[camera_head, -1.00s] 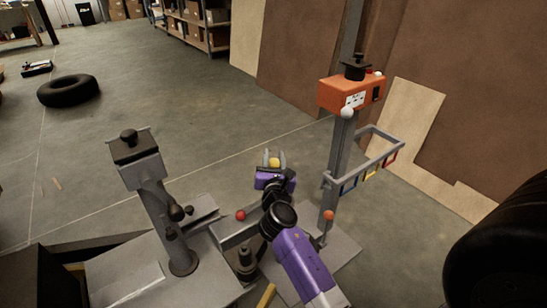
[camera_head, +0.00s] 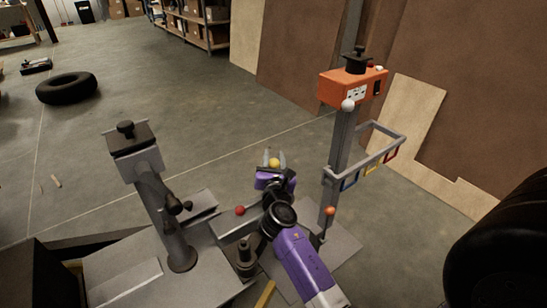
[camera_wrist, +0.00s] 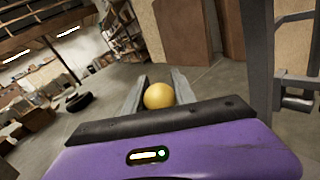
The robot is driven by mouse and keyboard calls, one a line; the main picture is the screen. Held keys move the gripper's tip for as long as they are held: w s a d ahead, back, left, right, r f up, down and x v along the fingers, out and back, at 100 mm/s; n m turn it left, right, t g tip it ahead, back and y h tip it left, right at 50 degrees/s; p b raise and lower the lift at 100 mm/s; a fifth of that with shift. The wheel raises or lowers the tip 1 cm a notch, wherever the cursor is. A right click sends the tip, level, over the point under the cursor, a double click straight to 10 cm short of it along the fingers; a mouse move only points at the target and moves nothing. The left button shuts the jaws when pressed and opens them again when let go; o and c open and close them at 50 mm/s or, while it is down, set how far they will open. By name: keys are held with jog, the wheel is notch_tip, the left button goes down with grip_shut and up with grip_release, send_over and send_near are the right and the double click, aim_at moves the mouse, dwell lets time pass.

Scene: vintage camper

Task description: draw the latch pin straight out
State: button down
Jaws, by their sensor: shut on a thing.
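My gripper (camera_head: 274,161) is purple with grey fingers and stands out past the end of my arm. Its fingers are shut on a yellow ball (camera_head: 275,162), which also shows between them in the wrist view (camera_wrist: 159,96). The ball looks like a knob. No pin shaft shows beyond it, so I cannot tell whether it is the latch pin's head. The ball and fingers are over the floor, left of the grey post (camera_head: 338,160), with a clear gap to the post. The wrist view shows no other part touching the ball.
An orange box (camera_head: 352,87) with a white ball tops the post. A grey rail frame (camera_head: 363,158) juts right. A red ball (camera_head: 240,210) and an orange ball (camera_head: 330,211) are low near my arm. A grey pedestal (camera_head: 133,150) stands left. Floor beyond is open.

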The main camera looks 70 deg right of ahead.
jog(key=shift+f+b, duration=2.2)
jog(key=shift+f, duration=0.6)
jog(key=shift+r+p, duration=2.05)
jog(key=shift+p, duration=0.2)
